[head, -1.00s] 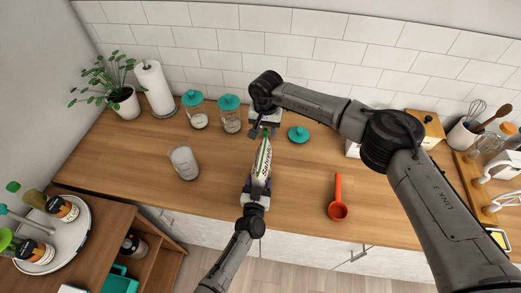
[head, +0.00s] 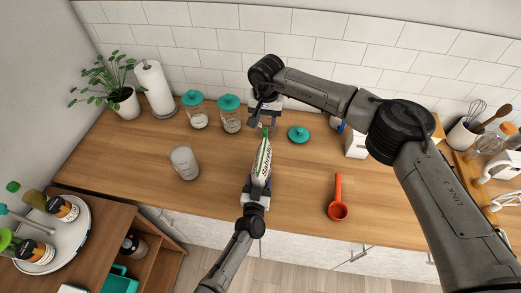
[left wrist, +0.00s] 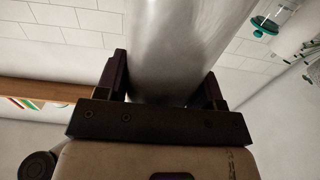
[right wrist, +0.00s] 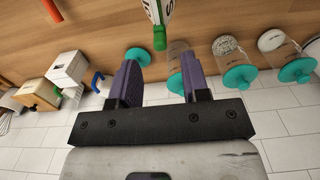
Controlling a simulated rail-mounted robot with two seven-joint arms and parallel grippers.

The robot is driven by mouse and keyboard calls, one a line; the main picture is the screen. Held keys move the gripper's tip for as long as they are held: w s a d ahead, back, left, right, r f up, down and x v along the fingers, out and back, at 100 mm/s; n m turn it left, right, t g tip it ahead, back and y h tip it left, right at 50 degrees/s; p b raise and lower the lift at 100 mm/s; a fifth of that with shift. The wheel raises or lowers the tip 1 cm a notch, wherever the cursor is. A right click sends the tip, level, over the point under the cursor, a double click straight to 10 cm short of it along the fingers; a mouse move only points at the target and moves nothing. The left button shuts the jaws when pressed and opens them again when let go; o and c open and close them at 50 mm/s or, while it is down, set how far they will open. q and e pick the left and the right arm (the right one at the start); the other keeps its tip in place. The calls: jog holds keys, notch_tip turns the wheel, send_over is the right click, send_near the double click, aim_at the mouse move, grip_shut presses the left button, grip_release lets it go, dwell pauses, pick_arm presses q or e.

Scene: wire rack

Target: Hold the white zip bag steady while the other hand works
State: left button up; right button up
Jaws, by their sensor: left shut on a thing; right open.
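The white zip bag (head: 262,165) with dark lettering and a green top edge is held over the counter. My left gripper (head: 255,188) is shut on its near end; in the left wrist view the bag (left wrist: 178,55) fills the space between the fingers. My right gripper (head: 264,119) is open and empty, just beyond the bag's far end. In the right wrist view the bag's green tip (right wrist: 160,38) lies ahead of the open fingers (right wrist: 160,75), apart from them.
An open glass jar (head: 184,163) stands left of the bag. A loose teal lid (head: 298,134) and a red scoop (head: 338,205) lie to the right. The tiled wall (head: 330,50) is close behind my right gripper.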

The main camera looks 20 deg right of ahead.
jog(key=shift+r, duration=0.6)
notch_tip(320, 180, up, 12)
dwell(0.5)
pick_arm(q)
jog(key=o, duration=1.5)
jog(key=shift+o, duration=0.2)
jog(key=shift+s, duration=0.15)
